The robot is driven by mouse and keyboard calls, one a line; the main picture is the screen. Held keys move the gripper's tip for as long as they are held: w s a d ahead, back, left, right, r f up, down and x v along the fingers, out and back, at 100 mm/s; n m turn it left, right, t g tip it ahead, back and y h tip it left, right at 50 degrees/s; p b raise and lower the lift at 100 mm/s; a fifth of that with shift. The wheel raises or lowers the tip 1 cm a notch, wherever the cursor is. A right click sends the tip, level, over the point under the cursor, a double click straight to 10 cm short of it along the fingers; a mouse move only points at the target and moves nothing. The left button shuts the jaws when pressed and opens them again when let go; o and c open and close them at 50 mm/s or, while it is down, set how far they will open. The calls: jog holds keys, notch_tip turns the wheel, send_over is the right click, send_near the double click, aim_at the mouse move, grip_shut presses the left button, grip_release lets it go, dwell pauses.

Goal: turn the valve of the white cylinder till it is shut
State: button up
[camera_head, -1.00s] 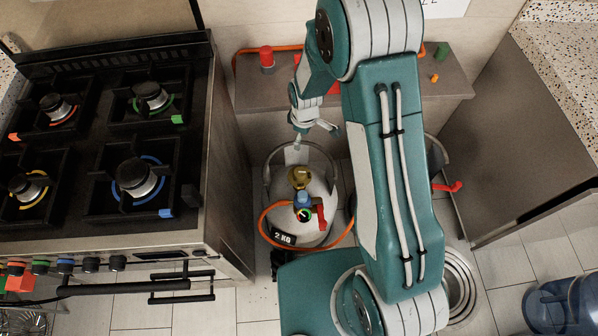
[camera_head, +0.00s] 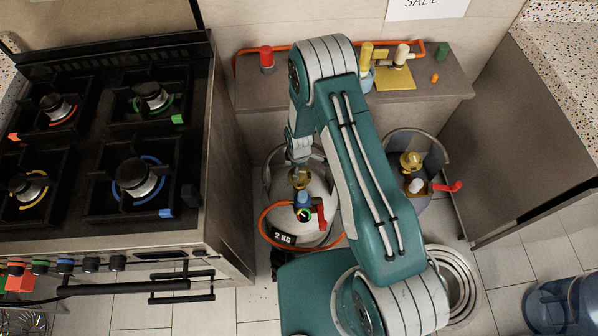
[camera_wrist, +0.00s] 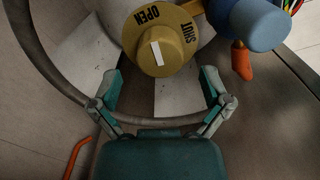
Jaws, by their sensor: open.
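The white cylinder (camera_head: 318,203) stands on the floor right of the stove, with a "2 KG" label on its front. Its valve is a round yellow knob (camera_wrist: 160,45) marked OPEN and SHUT, with a white bar on its face. The knob (camera_head: 298,177) also shows on top of the cylinder in the head view. My gripper (camera_wrist: 161,85) is open and empty, its two fingers either side of and just short of the knob in the wrist view. In the head view my arm hides part of the cylinder, and my fingers are hard to make out by the knob.
A blue regulator (camera_wrist: 252,22) with a gauge and orange hose sits beside the knob. A curved collar (camera_wrist: 42,55) rings the cylinder's top. The black stove (camera_head: 110,150) stands close at left. A grey cylinder (camera_head: 418,165) with a yellow valve stands at right.

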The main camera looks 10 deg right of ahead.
aim_at(300, 172)
jog(key=shift+f, duration=1.6)
jog(key=c, duration=1.2)
jog(key=shift+o, duration=0.2)
jog(key=m, duration=0.3)
jog(key=shift+m, duration=0.4)
jog(key=m, duration=0.4)
jog(key=shift+m, duration=0.3)
jog(key=m, duration=0.4)
jog(key=shift+d+m, duration=0.1)
jog(key=shift+m, duration=1.7)
